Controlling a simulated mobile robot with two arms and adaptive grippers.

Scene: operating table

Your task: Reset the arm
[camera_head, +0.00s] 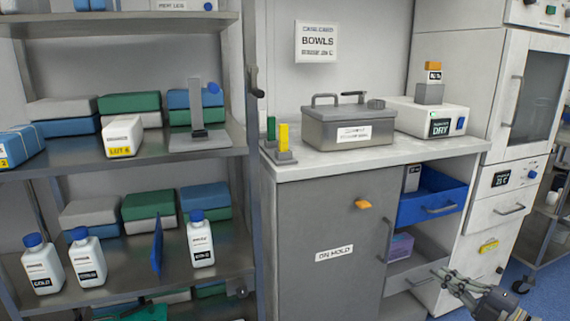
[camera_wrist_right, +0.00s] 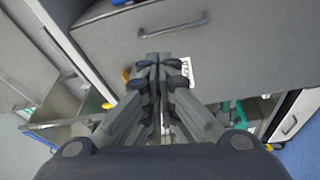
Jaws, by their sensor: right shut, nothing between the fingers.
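My right gripper (camera_head: 446,276) shows at the lower right of the head view, in front of the low drawers of the cabinet. In the right wrist view my right gripper (camera_wrist_right: 158,60) is shut with its fingers together and nothing between them. It points toward a grey drawer front with a handle (camera_wrist_right: 174,25). I cannot tell the exact gap between the fingertips and the cabinet. My left gripper is in neither view.
A grey cabinet (camera_head: 318,220) carries a metal box (camera_head: 346,128) and a white device (camera_head: 431,118). An open blue drawer (camera_head: 432,205) juts out above my right gripper. Shelves with white bottles (camera_head: 88,257) and boxes stand at the left. Blue floor (camera_head: 541,290) shows at the right.

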